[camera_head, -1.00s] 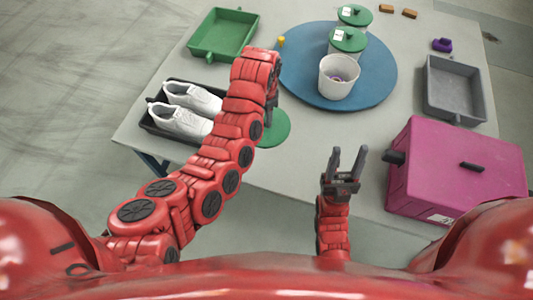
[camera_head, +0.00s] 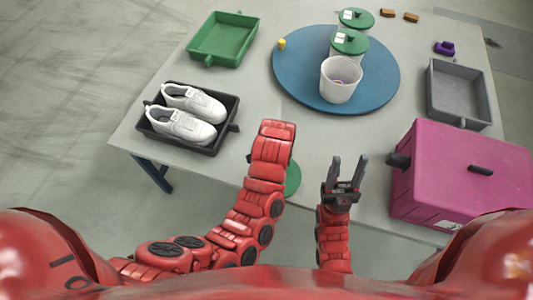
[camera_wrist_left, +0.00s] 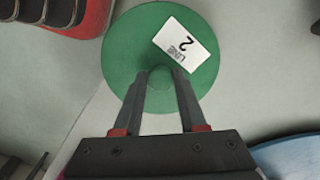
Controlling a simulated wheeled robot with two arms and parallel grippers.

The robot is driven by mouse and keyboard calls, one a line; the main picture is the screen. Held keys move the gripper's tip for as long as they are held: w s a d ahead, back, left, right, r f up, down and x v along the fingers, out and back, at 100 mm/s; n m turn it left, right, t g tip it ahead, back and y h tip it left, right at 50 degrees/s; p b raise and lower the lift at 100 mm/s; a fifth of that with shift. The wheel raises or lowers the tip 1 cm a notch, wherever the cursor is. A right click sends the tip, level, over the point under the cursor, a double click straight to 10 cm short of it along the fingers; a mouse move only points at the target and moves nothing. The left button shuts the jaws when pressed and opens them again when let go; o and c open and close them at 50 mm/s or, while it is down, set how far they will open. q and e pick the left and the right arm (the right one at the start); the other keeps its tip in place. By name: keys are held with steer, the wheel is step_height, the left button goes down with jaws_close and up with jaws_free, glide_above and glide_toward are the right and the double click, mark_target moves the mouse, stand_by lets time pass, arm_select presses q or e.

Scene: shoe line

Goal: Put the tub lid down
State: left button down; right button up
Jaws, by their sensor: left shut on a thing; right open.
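The green tub lid (camera_head: 292,180) shows only in part beside my left arm, near the table's front edge. In the left wrist view the round lid (camera_wrist_left: 125,55) has a white "LINE 2" label (camera_wrist_left: 186,46) and a knob between the fingers. My left gripper (camera_wrist_left: 162,78) is shut on the lid's knob; in the head view my arm hides it. I cannot tell whether the lid touches the table. An open white tub (camera_head: 339,88) stands on the blue round mat (camera_head: 295,82). My right gripper (camera_head: 345,168) is open and empty near the front edge.
Two tubs with green lids (camera_head: 349,42) (camera_head: 357,18) stand behind the open tub. White shoes (camera_head: 182,124) lie in a black tray (camera_head: 225,130) at left. A green tray (camera_head: 222,38), grey tray (camera_head: 459,92) and magenta box (camera_head: 460,180) surround clear table.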

arm_select(q)
steer(key=w+a, duration=0.1)
steer(key=w, duration=0.2)
steer(key=w+a, duration=0.1)
steer(key=w, duration=0.2)
steer(key=w+a, duration=0.1)
steer(key=w, duration=0.2)
steer(key=shift+w+a+f+p, duration=0.2)
steer(key=shift+w+f+p, duration=0.05)
steer(key=shift+f+p, duration=0.15)
steer(key=shift+f, duration=1.8)
steer(key=shift+f, duration=0.15)
steer(key=shift+c, duration=2.3)
jaws_free()
